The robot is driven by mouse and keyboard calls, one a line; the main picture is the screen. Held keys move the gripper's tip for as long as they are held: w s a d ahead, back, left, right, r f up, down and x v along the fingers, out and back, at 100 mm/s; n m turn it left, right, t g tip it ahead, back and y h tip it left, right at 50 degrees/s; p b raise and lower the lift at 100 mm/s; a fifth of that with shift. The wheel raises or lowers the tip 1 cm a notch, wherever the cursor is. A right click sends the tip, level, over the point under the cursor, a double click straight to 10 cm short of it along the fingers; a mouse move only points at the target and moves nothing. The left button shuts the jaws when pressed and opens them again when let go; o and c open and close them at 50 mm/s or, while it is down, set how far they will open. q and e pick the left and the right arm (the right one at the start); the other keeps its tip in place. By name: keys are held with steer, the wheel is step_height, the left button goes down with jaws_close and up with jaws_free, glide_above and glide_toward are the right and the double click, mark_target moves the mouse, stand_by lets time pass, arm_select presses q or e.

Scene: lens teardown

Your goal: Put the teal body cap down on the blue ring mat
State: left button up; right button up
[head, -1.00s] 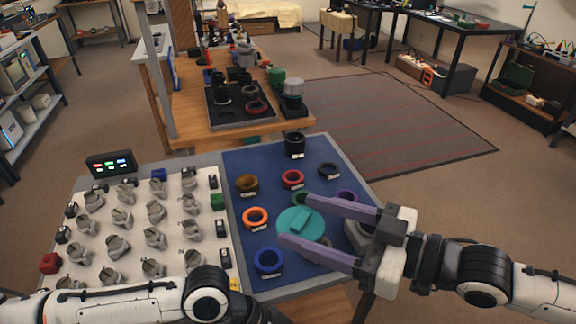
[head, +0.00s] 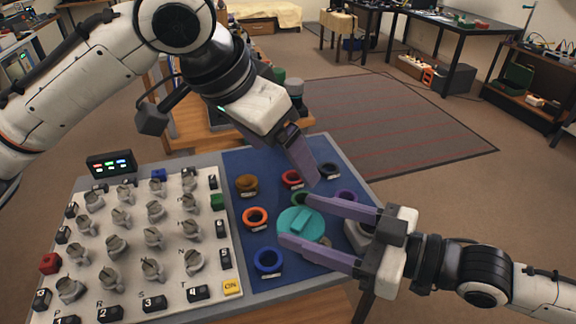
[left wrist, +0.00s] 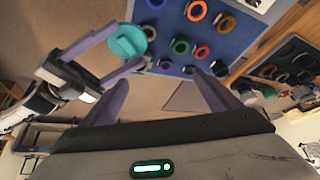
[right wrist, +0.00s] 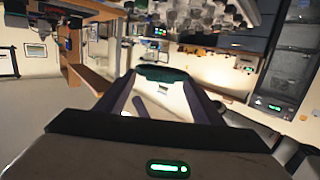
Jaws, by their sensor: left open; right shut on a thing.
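The teal body cap (head: 300,226) is a flat disc with a raised bar across its top. My right gripper (head: 297,220) is shut on it, one finger at each side, and it appears held above the mat. The cap also shows in the left wrist view (left wrist: 127,42) and edge-on in the right wrist view (right wrist: 163,73). The blue ring mat (head: 273,203) lies under it, carrying several coloured rings, including a blue ring (head: 268,262) and an orange ring (head: 255,218). My left gripper (head: 306,172) is open and empty, above the mat's far part, beyond the cap.
A red ring (head: 292,179), brown ring (head: 246,184) and purple ring (head: 345,196) stand on the mat. The cap and right fingers partly hide a green ring (head: 299,199). A white panel (head: 130,285) with several grey knobs lies left of the mat.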

mark_target(300, 219)
arm_select(q)
steer(key=s+d+r+n+g+y, duration=0.1)
steer(key=s+d+r+n+y, duration=0.15)
steer(key=s, duration=0.55)
steer(key=shift+n+h, duration=0.25)
steer(key=shift+n, duration=0.2)
steer(key=x, duration=1.1)
steer(key=shift+w+a+f, duration=0.25)
steer(key=shift+a, duration=0.1)
steer(key=c, duration=1)
steer(key=shift+c, duration=0.6)
arm_select(e)
steer(key=o, duration=1.1)
